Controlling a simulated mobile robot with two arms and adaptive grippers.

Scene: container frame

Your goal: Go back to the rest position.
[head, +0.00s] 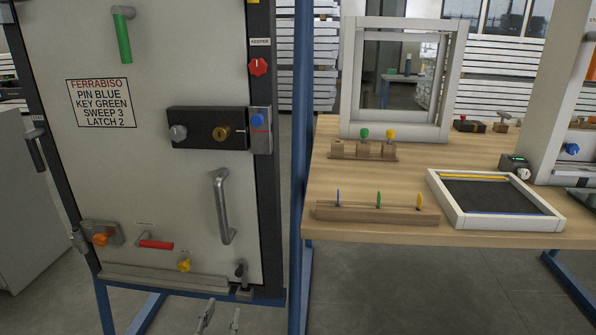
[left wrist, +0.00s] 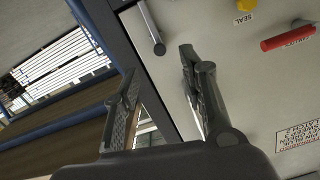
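My left gripper (head: 219,318) shows at the bottom edge of the head view, in front of and below the grey door panel (head: 150,190). Its two fingers point up and stand apart. In the left wrist view the gripper (left wrist: 158,65) is open, with a clear gap between the fingers and nothing held. The door's dark edge and a metal handle (left wrist: 150,28) lie beyond it. My right gripper is in neither view.
The door carries a vertical handle (head: 222,207), a black lock box (head: 205,135), a red lever (head: 156,244) and a yellow knob (head: 184,265). A blue post (head: 300,150) separates it from the wooden table (head: 400,160), which holds a white-framed tray (head: 497,225) and a pegged block (head: 375,215).

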